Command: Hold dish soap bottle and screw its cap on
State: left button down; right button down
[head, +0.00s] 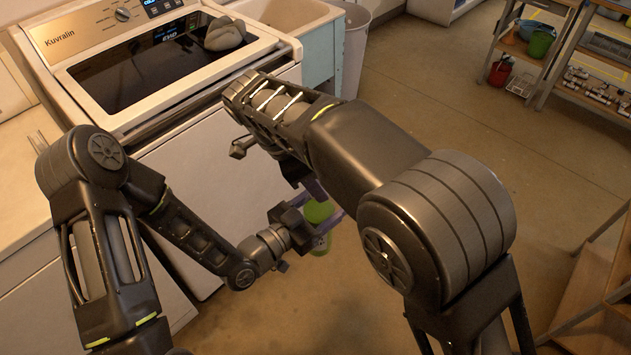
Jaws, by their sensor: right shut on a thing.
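The green dish soap bottle (318,211) shows in a small part below my right forearm, held over the floor in front of the washing machine. Purple fingers of my right gripper (326,213) show at the bottle, and the gripper is shut on it. My right forearm hides much of this gripper. My left arm reaches in from the left and its dark wrist end (292,226) is close beside the bottle. I cannot tell its fingers apart or whether they are open. I cannot make out the cap.
A white washing machine (215,205) stands at the left, with a grey cloth-like lump (225,34) on top. Behind it are a utility sink (285,14) and a bin (357,45). A shelf (548,55) stands at the back right. Wooden steps (598,290) are at the right. The floor between is clear.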

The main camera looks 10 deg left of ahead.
jog(key=c, duration=1)
grip_release()
jog(key=shift+r, duration=2.3)
jog(key=shift+w, duration=0.1)
jog(key=shift+c, duration=0.3)
